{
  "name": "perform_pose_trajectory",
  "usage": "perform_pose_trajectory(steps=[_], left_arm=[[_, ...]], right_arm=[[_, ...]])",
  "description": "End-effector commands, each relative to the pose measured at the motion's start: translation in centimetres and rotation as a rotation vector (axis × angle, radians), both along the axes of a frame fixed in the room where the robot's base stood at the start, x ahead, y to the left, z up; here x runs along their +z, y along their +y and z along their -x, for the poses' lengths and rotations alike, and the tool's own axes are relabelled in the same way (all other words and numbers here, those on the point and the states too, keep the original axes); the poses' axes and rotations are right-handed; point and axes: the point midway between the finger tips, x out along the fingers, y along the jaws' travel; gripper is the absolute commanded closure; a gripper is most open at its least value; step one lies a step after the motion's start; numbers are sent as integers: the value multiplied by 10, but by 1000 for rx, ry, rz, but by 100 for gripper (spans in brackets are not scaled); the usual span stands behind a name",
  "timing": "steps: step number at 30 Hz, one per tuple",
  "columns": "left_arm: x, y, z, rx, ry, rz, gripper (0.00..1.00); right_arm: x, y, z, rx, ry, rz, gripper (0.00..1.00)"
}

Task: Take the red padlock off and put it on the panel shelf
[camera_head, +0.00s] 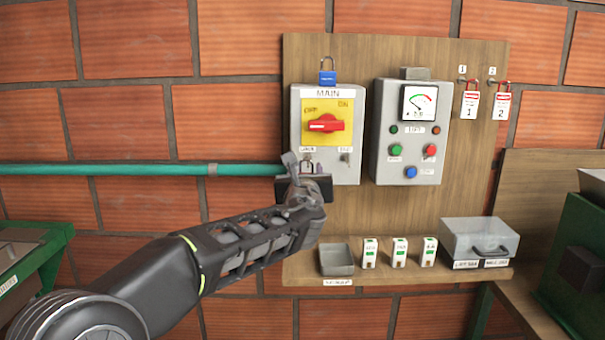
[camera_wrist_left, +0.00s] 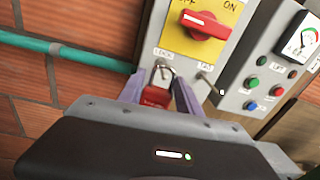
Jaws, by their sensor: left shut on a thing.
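The red padlock (camera_wrist_left: 155,97) shows in the left wrist view, between the two fingers of my left gripper (camera_wrist_left: 160,92). Its shackle is up at the LOCK point of the grey main switch box (camera_head: 350,170); I cannot tell whether it still passes through the hasp. In the head view the gripper and wrist hide the padlock's body. The red switch handle (camera_head: 324,124) lies level, toward OFF. The panel shelf (camera_head: 440,276) runs along the bottom of the wooden board. My right gripper is not in view.
A small grey tray (camera_head: 337,260), several white-and-green blocks (camera_head: 399,252) and a grey case (camera_head: 480,240) stand on the shelf. A blue padlock (camera_head: 327,77) hangs above the switch box. A green pipe (camera_head: 120,169) runs left.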

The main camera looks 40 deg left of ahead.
Motion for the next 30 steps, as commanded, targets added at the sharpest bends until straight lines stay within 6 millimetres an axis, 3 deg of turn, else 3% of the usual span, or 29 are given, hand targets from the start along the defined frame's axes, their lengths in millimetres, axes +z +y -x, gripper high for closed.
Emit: perform_pose_trajectory(steps=[9,15,21,30], left_arm=[[-1,-48,73,-2,-5,0,100],[0,-73,109,-1,-3,-1,100],[0,-84,124,0,-2,-1,100],[0,-85,126,0,-1,-1,100]], right_arm=[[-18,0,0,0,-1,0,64],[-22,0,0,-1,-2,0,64],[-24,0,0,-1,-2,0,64],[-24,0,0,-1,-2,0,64]])
